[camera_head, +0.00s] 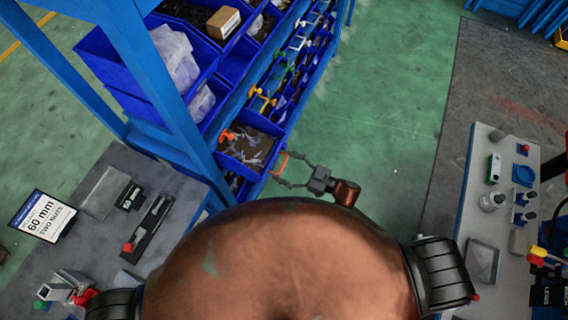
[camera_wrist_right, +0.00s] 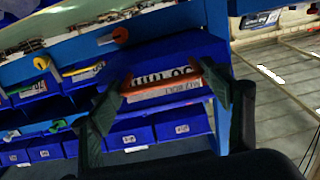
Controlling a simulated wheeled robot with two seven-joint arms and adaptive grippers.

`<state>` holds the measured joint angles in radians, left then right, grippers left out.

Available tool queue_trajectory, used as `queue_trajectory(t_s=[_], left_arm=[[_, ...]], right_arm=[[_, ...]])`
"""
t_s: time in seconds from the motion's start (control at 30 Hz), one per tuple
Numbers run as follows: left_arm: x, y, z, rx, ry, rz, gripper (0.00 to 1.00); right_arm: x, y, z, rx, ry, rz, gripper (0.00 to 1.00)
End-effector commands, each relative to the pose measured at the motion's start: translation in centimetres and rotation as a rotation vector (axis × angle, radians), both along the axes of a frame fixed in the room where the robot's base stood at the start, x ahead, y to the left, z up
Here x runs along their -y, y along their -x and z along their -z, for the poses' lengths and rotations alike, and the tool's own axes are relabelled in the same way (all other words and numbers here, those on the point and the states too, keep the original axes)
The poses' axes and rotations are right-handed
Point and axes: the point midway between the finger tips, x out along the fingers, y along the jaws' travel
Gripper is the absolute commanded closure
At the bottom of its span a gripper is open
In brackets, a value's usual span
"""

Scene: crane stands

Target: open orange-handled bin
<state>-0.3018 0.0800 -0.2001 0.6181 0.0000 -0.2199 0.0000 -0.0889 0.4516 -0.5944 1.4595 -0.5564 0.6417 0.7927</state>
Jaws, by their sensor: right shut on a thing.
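The orange handle (camera_head: 283,163) is at the front of a blue bin in the rack, beside my right gripper. A blue bin (camera_head: 262,124) with metal parts inside shows near the handle. How far the handled bin is pulled out I cannot tell. My left gripper is not in view.
The blue rack (camera_head: 150,75) holds several other bins, some with yellow and green handles. A grey bench with a 60 mm sign (camera_head: 42,216) stands at left. Another bench (camera_head: 484,258) with tools stands at right. Green floor (camera_head: 375,100) is clear beyond the rack.

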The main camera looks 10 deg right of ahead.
Motion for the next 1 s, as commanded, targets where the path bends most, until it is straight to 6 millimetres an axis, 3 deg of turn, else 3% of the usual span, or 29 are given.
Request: queue_trajectory(t_s=[0.1, 0.13, 0.33, 0.73, 1.0], left_arm=[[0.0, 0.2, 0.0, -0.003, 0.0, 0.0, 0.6], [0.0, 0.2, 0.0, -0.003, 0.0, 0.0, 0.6], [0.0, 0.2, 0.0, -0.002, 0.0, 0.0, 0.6], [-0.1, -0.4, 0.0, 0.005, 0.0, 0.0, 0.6], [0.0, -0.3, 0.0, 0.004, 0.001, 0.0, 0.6]], right_arm=[[-0.1, 0.1, -0.1, 0.002, -0.002, -0.002, 0.72], [-0.1, 0.1, -0.1, 0.002, -0.002, -0.002, 0.26], [0.0, 0.1, -0.1, 0.001, -0.002, 0.0, 0.12], [0.6, 0.4, 0.1, -0.001, 0.001, 0.002, 0.11], [4.8, 3.2, 0.1, -0.002, 0.003, 0.002, 0.11]])
